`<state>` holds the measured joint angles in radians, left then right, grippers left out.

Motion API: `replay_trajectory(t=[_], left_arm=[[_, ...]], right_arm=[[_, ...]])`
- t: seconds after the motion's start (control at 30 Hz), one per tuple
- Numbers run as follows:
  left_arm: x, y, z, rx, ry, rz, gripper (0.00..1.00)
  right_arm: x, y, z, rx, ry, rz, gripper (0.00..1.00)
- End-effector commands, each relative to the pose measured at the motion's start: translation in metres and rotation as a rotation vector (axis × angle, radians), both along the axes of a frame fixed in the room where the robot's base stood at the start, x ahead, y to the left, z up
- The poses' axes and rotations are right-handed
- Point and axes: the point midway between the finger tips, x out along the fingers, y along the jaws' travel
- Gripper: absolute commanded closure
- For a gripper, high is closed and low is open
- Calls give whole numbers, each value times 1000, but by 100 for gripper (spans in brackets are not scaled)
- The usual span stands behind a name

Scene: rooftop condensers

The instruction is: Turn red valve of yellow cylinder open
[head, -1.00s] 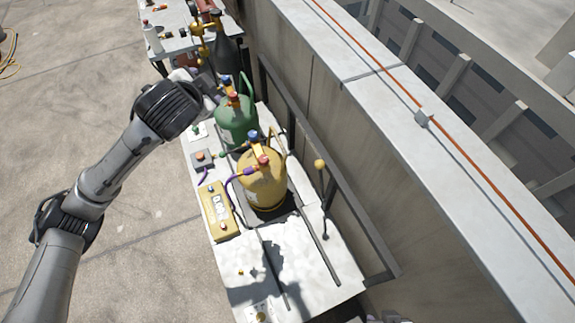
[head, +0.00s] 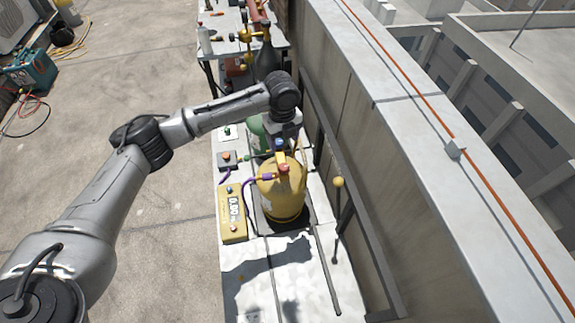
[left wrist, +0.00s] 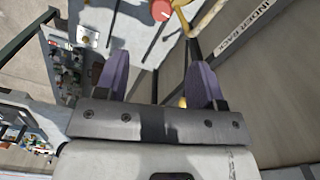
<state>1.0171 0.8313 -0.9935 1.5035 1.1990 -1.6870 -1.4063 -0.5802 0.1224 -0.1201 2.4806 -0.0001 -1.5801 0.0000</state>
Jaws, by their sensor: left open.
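The yellow cylinder (head: 285,203) stands upright on the bench, with a red valve (head: 284,168) and a blue valve (head: 280,145) on top. A purple hose runs from its valves to a yellow gauge box. My left gripper (left wrist: 160,75) is open and empty. In the head view it is above and just behind the cylinder top, mostly hidden by my wrist. In the left wrist view the red valve (left wrist: 160,10) lies at the top edge, beyond the fingertips and apart from them. My right gripper is not in view.
A green cylinder (head: 257,133) stands behind the yellow one, partly covered by my wrist. The yellow gauge box (head: 233,222) lies to the left. A ball-topped rod (head: 338,183) and the parapet wall (head: 358,150) are on the right. The front of the bench is clear.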

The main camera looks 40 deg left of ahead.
Motion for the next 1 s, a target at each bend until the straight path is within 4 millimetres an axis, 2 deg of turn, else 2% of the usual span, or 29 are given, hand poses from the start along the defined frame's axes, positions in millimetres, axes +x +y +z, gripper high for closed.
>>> replay_trajectory(t=[0.17,0.27,0.7,1.0], left_arm=[[0,0,-6,1,0,-69,37],[0,0,-18,1,2,-74,37],[0,-1,-97,0,0,-72,37],[0,0,-130,1,-3,-71,37]], right_arm=[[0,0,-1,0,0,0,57],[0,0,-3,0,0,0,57],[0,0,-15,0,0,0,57],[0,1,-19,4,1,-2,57]])
